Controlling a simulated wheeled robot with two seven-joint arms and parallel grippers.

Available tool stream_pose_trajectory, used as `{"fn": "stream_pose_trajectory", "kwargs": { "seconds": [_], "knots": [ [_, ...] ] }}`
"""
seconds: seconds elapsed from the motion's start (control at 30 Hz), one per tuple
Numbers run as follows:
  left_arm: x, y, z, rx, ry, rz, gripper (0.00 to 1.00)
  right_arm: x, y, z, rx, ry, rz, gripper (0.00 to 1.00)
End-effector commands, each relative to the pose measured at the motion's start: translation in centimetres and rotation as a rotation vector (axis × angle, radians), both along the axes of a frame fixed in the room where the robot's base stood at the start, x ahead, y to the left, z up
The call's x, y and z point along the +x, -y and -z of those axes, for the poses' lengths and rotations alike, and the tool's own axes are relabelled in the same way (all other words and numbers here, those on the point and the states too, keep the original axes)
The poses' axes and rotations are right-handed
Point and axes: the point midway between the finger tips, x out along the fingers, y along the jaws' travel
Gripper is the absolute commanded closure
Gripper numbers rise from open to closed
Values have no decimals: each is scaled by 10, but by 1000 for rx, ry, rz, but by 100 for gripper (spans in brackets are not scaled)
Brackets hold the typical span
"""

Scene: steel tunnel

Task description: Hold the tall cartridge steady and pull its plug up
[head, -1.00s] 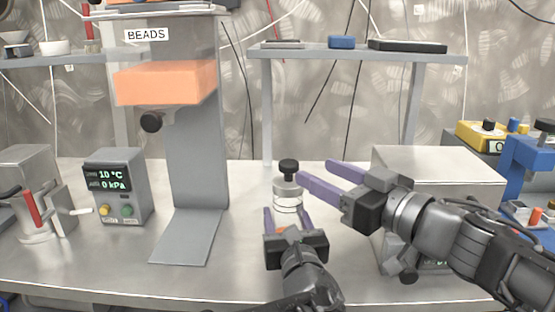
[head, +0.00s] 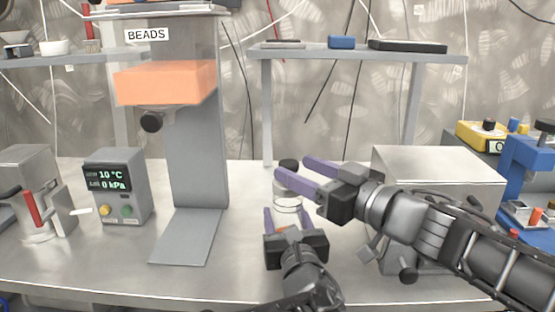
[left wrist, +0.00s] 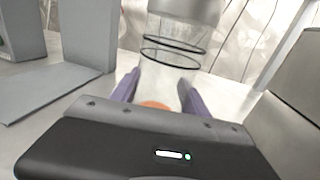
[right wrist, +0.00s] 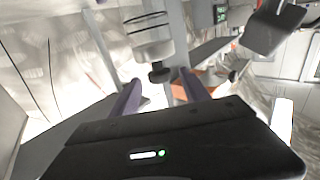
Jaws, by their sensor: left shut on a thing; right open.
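The tall cartridge (head: 289,204) stands upright on the steel bench, a clear cylinder with dark rings and a pale collar. It also shows in the left wrist view (left wrist: 170,62), with orange at its lower part. Its plug has a black knob (head: 288,163), partly hidden by my right fingers in the head view; the knob shows upside down in the right wrist view (right wrist: 159,73). My left gripper (head: 287,210) is shut on the cartridge's body. My right gripper (head: 291,167) is open beside the knob, its fingertips near knob height; contact cannot be told.
A grey stand with an orange block (head: 165,83) and a BEADS label rises at left, beside a display box (head: 120,187). A steel box (head: 440,172) stands close to my right arm. A shelf (head: 355,55) runs behind.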

Motion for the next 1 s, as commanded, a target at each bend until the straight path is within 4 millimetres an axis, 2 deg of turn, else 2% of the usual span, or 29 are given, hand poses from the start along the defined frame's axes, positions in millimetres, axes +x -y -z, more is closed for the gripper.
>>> {"fn": "stream_pose_trajectory", "kwargs": {
  "seconds": [0.1, 0.3, 0.7, 1.0],
  "knots": [
    [0, 0, -1, -1, 2, 0, 95, 17, -18, 1, 1, -2, -3, 46],
    [0, 0, -1, -1, 2, 0, 95, 38, -39, 0, 1, -1, -1, 46],
    [0, 0, -1, -1, 2, 0, 95, 45, -46, 0, 1, 1, 0, 46],
    [0, 0, -1, -1, 2, 0, 95, 45, -45, 0, 1, 1, 0, 69]
  ]
}}
